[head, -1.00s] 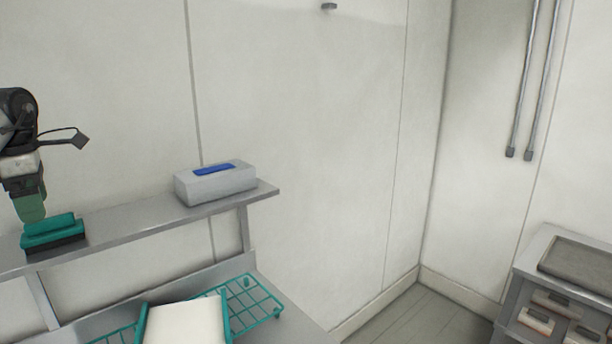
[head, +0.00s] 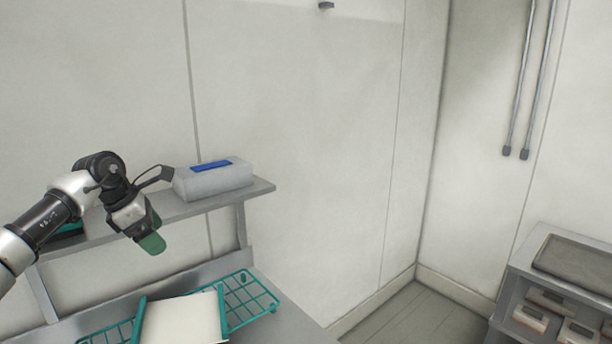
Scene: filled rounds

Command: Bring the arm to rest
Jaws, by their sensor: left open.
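My left arm comes in from the left, and its gripper (head: 152,237) hangs in front of the grey shelf, with greenish fingers pointing down and to the right. The gripper is open and I see nothing held in it. It is apart from the grey box with a blue top strip (head: 214,181) on the shelf. A teal item (head: 69,231) on the shelf is mostly hidden behind my arm. My right gripper is not in view.
The shelf (head: 230,199) runs above a counter. Below it a teal wire rack (head: 250,295) holds or backs a cream board (head: 183,320). A grey cabinet (head: 515,275) stands at the right. The floor between is clear.

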